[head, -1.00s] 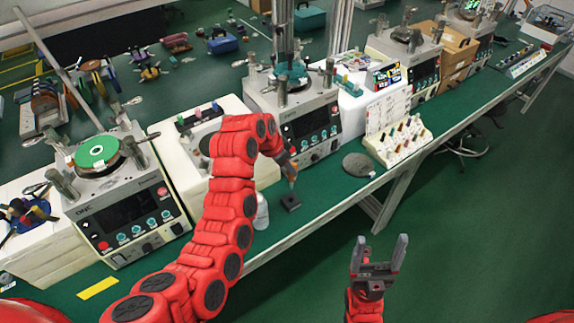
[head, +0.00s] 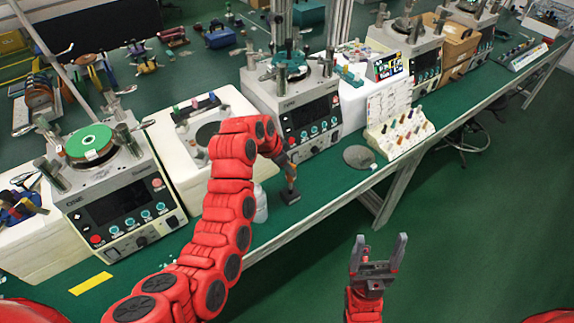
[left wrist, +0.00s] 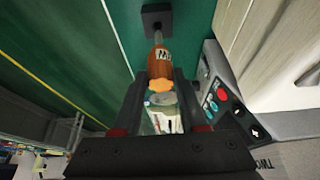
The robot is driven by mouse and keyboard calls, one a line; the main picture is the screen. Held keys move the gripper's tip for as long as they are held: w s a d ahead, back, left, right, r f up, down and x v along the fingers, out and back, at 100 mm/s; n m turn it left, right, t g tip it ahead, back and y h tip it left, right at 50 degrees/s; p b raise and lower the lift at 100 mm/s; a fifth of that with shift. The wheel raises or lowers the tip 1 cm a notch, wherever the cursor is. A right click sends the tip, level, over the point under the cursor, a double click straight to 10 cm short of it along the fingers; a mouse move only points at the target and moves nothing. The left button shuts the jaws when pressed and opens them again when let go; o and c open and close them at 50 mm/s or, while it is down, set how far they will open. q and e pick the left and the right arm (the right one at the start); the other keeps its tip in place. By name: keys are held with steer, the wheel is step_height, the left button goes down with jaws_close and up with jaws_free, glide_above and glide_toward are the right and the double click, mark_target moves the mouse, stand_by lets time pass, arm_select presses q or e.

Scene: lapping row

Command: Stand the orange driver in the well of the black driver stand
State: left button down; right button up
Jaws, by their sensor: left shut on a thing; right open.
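The orange driver (left wrist: 159,66) is held between the fingers of my left gripper (left wrist: 160,98), with its orange handle in the jaws and its thin shaft pointing away toward the stand. In the head view my left gripper (head: 290,172) is right above the black driver stand (head: 290,197), a small dark block on the green bench. The stand also shows in the left wrist view (left wrist: 152,10), where the shaft's end overlaps its middle. I cannot tell whether the tip is inside the well. My right gripper (head: 377,257) is open and empty in front of the bench.
A white bottle (head: 260,206) stands just left of the stand. Lapping machines (head: 300,115) line the bench behind. Green bench around the stand's front and right is clear.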

arm_select(q)
steer(key=shift+f+b, duration=1.25)
steer(key=shift+f, duration=0.85)
steer(key=shift+c, duration=1.9)
jaws_free()
steer(key=shift+r, duration=0.1)
steer(key=shift+a+r, duration=0.15)
steer(key=shift+r, duration=0.05)
step_height(320, 180, up, 2)
steer(key=b, duration=0.1)
step_height(320, 180, up, 13)
steer(key=p, duration=1)
glide_above(287, 175)
steer(key=s+a, duration=0.4)
steer(key=a, duration=0.2)
steer(key=shift+w+r, duration=0.15)
steer(key=shift+w, duration=0.05)
